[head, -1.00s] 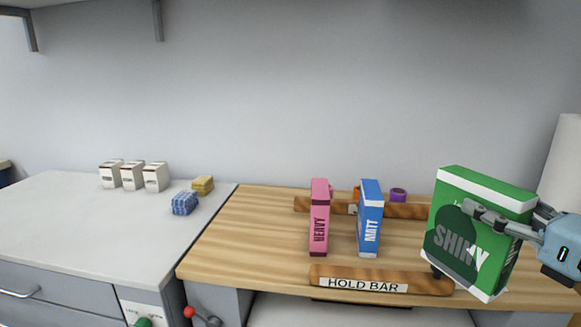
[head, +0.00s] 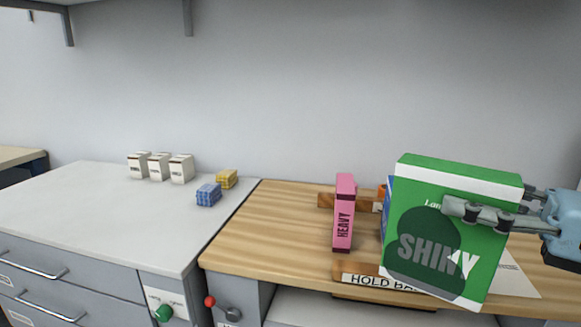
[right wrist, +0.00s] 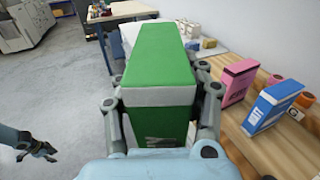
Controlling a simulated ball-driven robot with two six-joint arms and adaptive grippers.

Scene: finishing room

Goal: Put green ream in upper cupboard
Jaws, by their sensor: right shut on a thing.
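The green ream (head: 450,225), marked SHINY, is held upright and slightly tilted in front of the wooden bench. My right gripper (head: 478,213) is shut on it, with one finger across the lettered face. In the right wrist view the green ream (right wrist: 160,65) sits between both fingers of that gripper (right wrist: 160,105). My left gripper (right wrist: 38,150) shows at the left of the right wrist view, empty, its fingers apart. No upper cupboard can be made out in these frames.
A pink HEAVY box (head: 343,215) stands on the wooden bench (head: 285,225). A blue MATT box (right wrist: 272,105) is mostly hidden behind the ream in the head view. Small white boxes (head: 159,166) stand on the grey counter (head: 80,205). A shelf edge (head: 100,3) crosses the top left.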

